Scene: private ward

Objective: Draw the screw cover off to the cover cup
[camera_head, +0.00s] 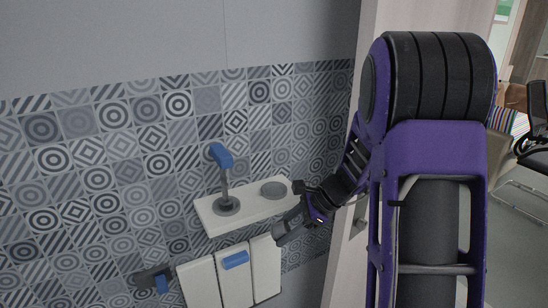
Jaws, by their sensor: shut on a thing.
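My gripper (306,213) reaches down and left in front of the wall shelf, below its right end. It is shut on a grey, rounded piece (284,234), seemingly the screw cover; the jaws hide part of it. The piece overlaps the top of the white panels in the picture, and I cannot tell whether it touches anything behind. A flat grey round (273,188) on the right of the white shelf (250,213) may be the cover cup. It lies above and left of my gripper.
A grey post on a round base (227,207) stands on the shelf's left, topped by a blue block (221,156). White panels (201,283) with a blue piece (236,260) are below. A dark bracket (152,276) is at lower left. A pale wall edge stands right, behind my arm.

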